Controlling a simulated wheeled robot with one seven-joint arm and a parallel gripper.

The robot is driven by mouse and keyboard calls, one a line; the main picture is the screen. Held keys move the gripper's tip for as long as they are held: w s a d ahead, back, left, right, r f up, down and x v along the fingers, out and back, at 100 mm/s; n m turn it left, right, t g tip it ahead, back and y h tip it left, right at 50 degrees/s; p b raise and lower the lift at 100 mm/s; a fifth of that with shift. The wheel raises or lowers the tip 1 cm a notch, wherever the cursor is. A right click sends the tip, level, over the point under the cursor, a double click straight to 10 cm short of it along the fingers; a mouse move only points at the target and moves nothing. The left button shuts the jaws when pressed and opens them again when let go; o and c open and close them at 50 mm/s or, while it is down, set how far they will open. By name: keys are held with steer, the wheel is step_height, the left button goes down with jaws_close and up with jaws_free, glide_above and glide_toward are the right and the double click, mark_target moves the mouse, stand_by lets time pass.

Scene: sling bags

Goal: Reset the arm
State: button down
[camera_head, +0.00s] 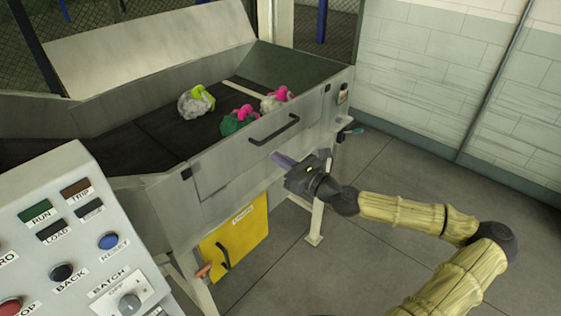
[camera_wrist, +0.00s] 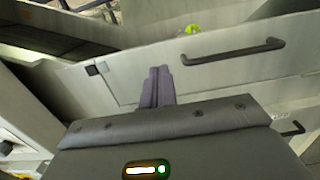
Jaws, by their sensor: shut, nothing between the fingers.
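My gripper (camera_head: 283,161) is shut and empty. It is at the end of my yellow-sleeved arm, in front of the grey side panel of a metal hopper (camera_head: 215,165), below and near its black handle (camera_head: 274,130). In the wrist view my closed fingers (camera_wrist: 157,88) point at the same panel, with the black handle (camera_wrist: 233,52) to the right of them. I cannot tell whether the fingertips touch the panel.
Several bags with green or pink parts, one grey-and-lime (camera_head: 196,101), lie on the hopper's dark belt. A control panel (camera_head: 75,240) stands at the left front. A yellow door (camera_head: 236,240) is below the hopper. Open floor (camera_head: 385,190) lies right.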

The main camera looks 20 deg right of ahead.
steer(key=shift+w, duration=0.15)
steer(key=s+a+f+n+g+y, duration=0.1)
steer(key=s+a+f+n+g, duration=0.4)
steer(key=a+f+n+g, duration=0.45)
steer(key=s+a+f+n+g+h, duration=0.2)
steer(key=s+a+f+n+g, duration=0.1)
steer(key=s+a+f+n, duration=0.35)
steer(key=s+d+f+n+g+h, duration=0.2)
steer(key=s+d+n+g+h, duration=0.1)
steer(key=s+d+n+h, duration=0.3)
steer(key=s+d+r+n+t+h, duration=0.1)
steer(key=d+r+n, duration=0.1)
steer(key=r+n, duration=0.2)
steer(key=s+d+r+n+t+h, duration=0.1)
steer(key=r+n, duration=0.3)
steer(key=r, duration=0.4)
steer(key=shift+s+d+r, duration=0.4)
steer(key=shift+s+d, duration=0.1)
steer(key=shift+s, duration=0.2)
